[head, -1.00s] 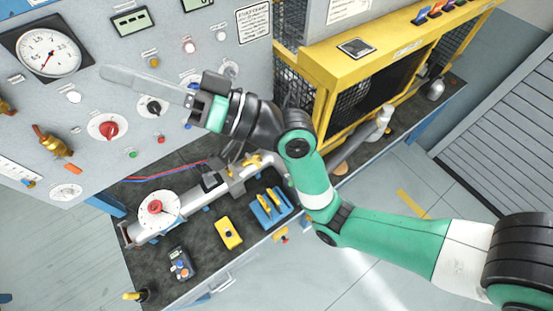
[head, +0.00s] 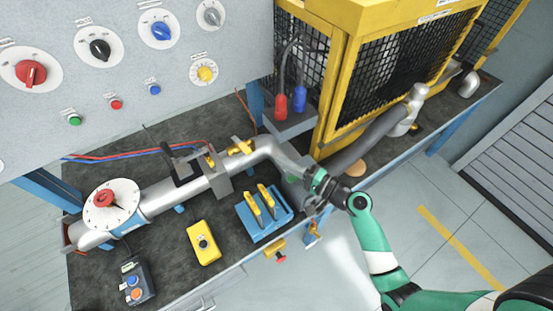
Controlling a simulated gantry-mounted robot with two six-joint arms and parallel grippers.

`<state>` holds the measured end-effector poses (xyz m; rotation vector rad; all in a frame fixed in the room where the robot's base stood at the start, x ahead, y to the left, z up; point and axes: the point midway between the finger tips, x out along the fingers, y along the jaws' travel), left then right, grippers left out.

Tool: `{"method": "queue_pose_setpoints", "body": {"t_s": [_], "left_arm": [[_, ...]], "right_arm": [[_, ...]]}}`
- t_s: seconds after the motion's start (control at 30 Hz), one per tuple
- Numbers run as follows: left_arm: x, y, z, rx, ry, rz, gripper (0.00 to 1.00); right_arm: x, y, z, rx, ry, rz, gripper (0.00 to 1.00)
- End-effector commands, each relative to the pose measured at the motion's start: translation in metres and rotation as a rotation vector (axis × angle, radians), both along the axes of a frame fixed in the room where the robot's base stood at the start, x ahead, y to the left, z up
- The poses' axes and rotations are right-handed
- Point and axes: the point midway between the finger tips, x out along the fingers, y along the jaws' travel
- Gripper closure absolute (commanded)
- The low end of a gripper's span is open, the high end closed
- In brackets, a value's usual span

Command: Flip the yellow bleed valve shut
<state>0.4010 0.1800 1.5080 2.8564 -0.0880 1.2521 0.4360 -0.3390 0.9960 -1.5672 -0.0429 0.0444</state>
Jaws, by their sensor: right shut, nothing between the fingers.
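The silver pipe (head: 192,188) runs across the bench. Two small yellow fittings sit on it: a lever-like one (head: 241,147) near the bend and a smaller one (head: 210,161) beside the clamp. I cannot tell for certain which is the bleed valve, or how its handle is set. Another small yellow-orange part (head: 315,230) shows at the bench's front edge, partly hidden. My right gripper (head: 312,207) is shut and empty, over the front edge below the pipe bend, apart from both pipe fittings. Its fingertips are hard to make out. My left gripper is not in view.
A blue holder (head: 246,222) with yellow tools and a yellow button box (head: 203,243) stand left of my right gripper. A yellow mesh cage (head: 335,85) stands behind. A dark hose (head: 372,142) runs along the right. The floor in front is clear.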

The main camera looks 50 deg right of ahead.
Motion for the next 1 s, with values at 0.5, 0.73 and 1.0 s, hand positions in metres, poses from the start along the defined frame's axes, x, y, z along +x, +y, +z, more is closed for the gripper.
{"method": "queue_pose_setpoints", "body": {"t_s": [0.5, 0.73, 1.0], "left_arm": [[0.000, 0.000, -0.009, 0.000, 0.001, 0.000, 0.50], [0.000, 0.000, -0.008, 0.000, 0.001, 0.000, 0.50], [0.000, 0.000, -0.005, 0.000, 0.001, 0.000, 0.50]], "right_arm": [[0.081, 0.005, 0.000, -0.003, -0.001, 0.002, 1.00], [0.084, 0.006, 0.000, -0.003, 0.000, 0.001, 1.00], [0.085, 0.020, 0.001, -0.003, 0.000, 0.005, 1.00]]}}
